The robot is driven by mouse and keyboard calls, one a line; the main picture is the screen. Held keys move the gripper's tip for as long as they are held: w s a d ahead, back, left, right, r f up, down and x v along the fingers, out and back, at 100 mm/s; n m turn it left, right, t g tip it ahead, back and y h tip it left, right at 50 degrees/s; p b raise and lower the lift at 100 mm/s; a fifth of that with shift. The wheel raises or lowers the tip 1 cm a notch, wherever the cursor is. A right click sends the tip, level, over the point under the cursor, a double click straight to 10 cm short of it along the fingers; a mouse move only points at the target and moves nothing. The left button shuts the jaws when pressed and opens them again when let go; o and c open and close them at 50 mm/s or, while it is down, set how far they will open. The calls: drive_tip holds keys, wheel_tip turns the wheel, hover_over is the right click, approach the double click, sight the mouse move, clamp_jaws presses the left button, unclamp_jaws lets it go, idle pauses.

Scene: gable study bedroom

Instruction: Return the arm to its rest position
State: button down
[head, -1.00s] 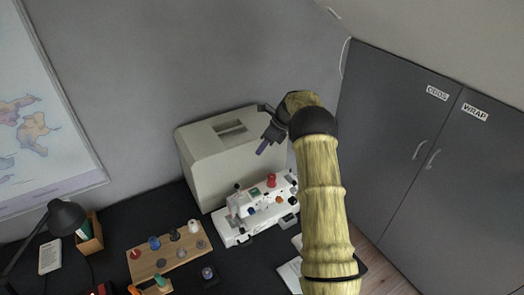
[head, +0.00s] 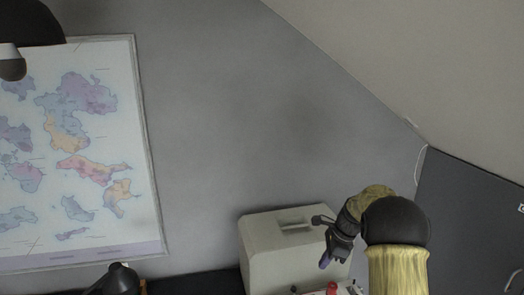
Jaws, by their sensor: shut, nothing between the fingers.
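My arm, with bamboo-like yellow links and a black joint, rises from the bottom right of the head view. My gripper (head: 325,258) is at its end, pointing down and left in front of the cream case (head: 268,238). Its fingers are shut with nothing between them. A small part of the white sewing machine (head: 345,291) shows at the bottom edge, below my gripper. Most of the machine is out of view.
A dark table (head: 200,284) shows at the bottom edge. A black lamp (head: 120,278) stands at the lower left. A map (head: 75,150) hangs on the grey wall. A dark cupboard (head: 470,225) stands at the right under the sloped ceiling. The middle wall area is clear.

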drive_tip(key=s+a+n+t+h, duration=0.1)
drive_tip(key=s+a+n+h, duration=0.1)
drive_tip(key=s+n, duration=0.7)
drive_tip(key=s+a+r+n+h+b, duration=0.1)
drive_tip(key=s+a+n+h, duration=0.1)
drive_tip(key=s+n, duration=0.8)
drive_tip(key=s, duration=0.9)
drive_tip(key=shift+a+r+t, duration=0.25)
drive_tip(key=shift+r+t, duration=0.05)
drive_tip(key=shift+t, duration=0.1)
